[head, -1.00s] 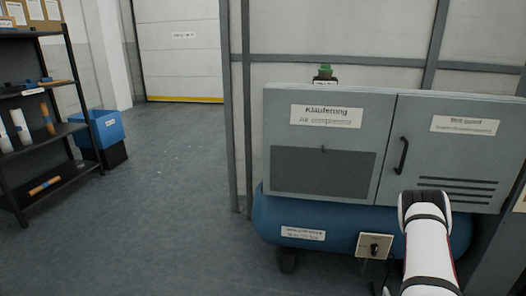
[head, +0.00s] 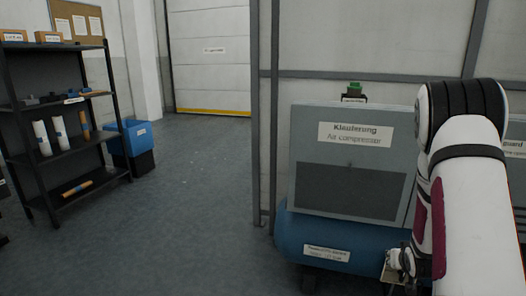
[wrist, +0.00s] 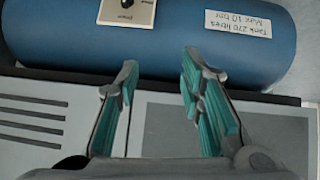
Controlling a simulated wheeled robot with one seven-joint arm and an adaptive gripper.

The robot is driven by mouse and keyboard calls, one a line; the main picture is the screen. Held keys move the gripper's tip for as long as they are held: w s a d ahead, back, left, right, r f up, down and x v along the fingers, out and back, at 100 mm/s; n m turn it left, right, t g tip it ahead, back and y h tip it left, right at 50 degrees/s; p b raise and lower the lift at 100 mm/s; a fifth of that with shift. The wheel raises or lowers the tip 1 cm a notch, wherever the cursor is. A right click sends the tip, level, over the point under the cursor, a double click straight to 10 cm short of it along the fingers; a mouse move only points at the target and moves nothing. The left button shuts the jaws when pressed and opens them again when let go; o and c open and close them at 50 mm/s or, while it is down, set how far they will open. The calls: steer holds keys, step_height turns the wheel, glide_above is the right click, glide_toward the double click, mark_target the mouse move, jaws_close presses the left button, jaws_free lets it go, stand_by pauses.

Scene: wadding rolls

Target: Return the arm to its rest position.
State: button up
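My arm (head: 475,200) rises along the right side of the head view, with its bent joint at the top. My gripper (wrist: 159,62) shows in the wrist view with its two teal-padded fingers apart and nothing between them. Past the fingertips is the blue tank (wrist: 55,35) of the air compressor, which appears upside down there.
The blue compressor tank (head: 290,235) and a control box with a dark knob (wrist: 128,8) are close to my gripper. A black shelf (head: 60,155) with rolls and a blue bin (head: 135,138) stand at the left. The floor (head: 190,220) between is clear.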

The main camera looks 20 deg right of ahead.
steer(key=s+a+r+n+g+y, duration=0.15)
steer(key=s+a+r, duration=0.25)
steer(key=a+r, duration=0.65)
steer(key=s+a+r+g+y, duration=0.2)
steer(key=s+a+r, duration=0.1)
steer(key=a+r, duration=0.75)
steer(key=s+a+r+n+g+y, duration=0.1)
steer(key=s+a+r, duration=0.1)
steer(key=s+a, duration=0.5)
steer(key=s+a+r+n+g, duration=0.15)
steer(key=s+a, duration=0.25)
steer(key=s, duration=0.7)
steer(key=s+a+r+n+g+y, duration=0.1)
steer(key=s+a+r+g, duration=0.1)
steer(key=s+a, duration=0.45)
step_height(320, 180, up, 31)
steer(key=s+d+t+p, duration=0.1)
steer(key=t+p, duration=0.3)
steer(key=p, duration=2.5)
steer(key=shift+s+d+n+p, duration=0.15)
steer(key=shift+d+n+p, duration=0.15)
steer(key=shift+d+p, duration=0.15)
